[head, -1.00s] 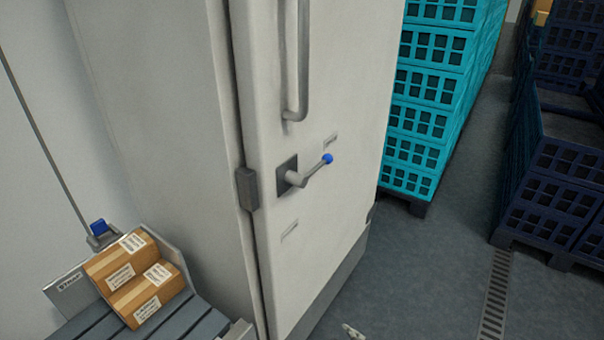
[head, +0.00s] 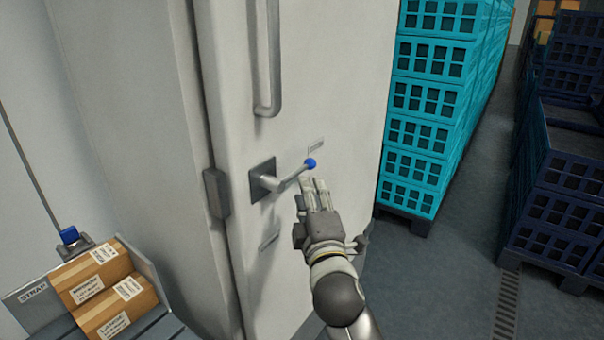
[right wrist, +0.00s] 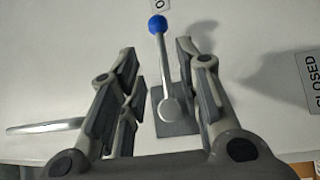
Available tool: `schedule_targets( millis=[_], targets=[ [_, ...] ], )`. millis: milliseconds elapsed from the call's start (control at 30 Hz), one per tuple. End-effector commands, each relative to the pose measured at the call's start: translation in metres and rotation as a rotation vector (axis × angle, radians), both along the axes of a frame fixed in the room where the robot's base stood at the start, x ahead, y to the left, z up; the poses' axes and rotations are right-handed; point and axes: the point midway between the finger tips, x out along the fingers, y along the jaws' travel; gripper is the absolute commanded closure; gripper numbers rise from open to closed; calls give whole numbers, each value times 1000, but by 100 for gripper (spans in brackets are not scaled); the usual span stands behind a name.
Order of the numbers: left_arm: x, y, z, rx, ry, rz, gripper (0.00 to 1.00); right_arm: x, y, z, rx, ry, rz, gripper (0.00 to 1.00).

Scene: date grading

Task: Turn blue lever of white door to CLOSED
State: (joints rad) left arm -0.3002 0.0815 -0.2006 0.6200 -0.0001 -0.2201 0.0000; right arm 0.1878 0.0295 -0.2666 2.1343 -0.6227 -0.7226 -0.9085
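The white door (head: 340,90) stands upright in front of me. Its lever has a grey arm (head: 288,182) on a square dark plate and a blue knob (head: 310,164). The lever points right and slightly up, towards the upper label (head: 316,146). In the right wrist view the blue knob (right wrist: 158,25) points at a cut-off label showing "O", while the CLOSED label (right wrist: 312,82) lies off to the side. My right gripper (head: 314,184) is open just below the knob. In its wrist view the lever appears between the spread fingers, with no clear contact. My left gripper is not in view.
A long vertical handle (head: 268,60) is above the lever. Cardboard boxes (head: 92,275) sit on a conveyor at lower left. Stacked teal crates (head: 430,110) stand right of the door, dark blue crates (head: 560,190) farther right. Grey floor (head: 460,220) lies between them.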

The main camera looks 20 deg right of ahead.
Motion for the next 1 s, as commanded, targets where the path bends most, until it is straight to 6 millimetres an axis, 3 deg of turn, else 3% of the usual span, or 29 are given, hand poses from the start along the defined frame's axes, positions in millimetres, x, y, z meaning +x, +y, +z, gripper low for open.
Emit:
schedule_targets(
  millis=[200, 433, 900, 1000],
  targets=[
    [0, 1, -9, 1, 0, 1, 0, 40, -5, 4, -1, -2, 1, 68],
    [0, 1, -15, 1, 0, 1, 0, 69, -9, 8, 0, 0, 0, 68],
    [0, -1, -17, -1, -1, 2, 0, 80, -11, 10, 2, 1, 1, 68],
    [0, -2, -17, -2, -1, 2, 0, 79, -11, 10, 1, 1, 1, 81]
  ],
)
